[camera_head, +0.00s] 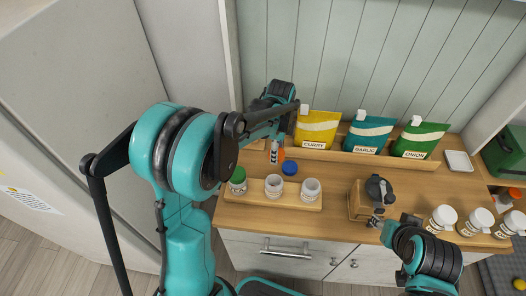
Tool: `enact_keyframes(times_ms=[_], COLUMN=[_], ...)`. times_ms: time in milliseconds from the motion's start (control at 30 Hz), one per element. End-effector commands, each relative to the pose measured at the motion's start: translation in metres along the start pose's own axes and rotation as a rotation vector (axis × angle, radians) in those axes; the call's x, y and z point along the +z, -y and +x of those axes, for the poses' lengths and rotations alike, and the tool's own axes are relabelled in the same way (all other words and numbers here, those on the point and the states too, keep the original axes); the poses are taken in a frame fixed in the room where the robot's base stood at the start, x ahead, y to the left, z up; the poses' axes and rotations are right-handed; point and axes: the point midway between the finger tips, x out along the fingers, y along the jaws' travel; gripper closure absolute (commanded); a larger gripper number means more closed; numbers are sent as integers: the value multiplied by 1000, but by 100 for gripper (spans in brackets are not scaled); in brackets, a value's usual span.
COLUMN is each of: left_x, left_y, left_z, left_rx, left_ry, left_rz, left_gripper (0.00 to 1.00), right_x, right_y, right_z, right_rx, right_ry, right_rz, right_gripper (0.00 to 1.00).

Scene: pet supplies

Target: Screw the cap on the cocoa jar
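Two open white jars, the left one (273,188) and the right one (311,190), stand upright beside a green-capped jar (238,181) in a low wooden tray (256,201). Their labels are too small to read, so I cannot tell which is cocoa. A blue cap (290,169) lies just behind the open jars. My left gripper (275,156) points down behind the left open jar, with an orange piece (281,154) at its fingers; I cannot tell whether it grips it. My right gripper (376,221) is by the front of a dark-lidded container; its opening is unclear.
Curry (317,130), garlic (367,135) and onion (418,141) pouches stand along the back. The dark-lidded container (377,188) sits at a wooden box (357,203). Several white-lidded jars (442,217) line the right front. The counter between tray and box is clear.

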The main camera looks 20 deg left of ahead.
Motion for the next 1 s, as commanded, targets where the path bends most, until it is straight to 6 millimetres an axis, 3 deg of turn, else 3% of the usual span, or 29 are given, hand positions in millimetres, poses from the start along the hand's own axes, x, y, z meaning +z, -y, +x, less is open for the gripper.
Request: enact_keyframes(times_ms=[100,300,800,933,1000], left_x=[-18,-34,-39,-40,-42], left_y=[0,1,1,2,4], left_z=[-11,-21,-23,-23,-24], left_rx=[0,0,0,0,0], left_ry=[0,0,0,0,0], left_rz=[3,1,0,-15,-47], left_gripper=[67,67,67,67,67], right_x=[-2,-4,-4,-5,-7], right_y=[0,0,0,1,3], right_z=[-4,-6,-6,-5,-2], right_rx=[0,0,0,-4,-12], right_ry=[0,0,0,-2,-6], right_rz=[0,0,0,-3,-8], right_gripper=[60,60,60,26,26])
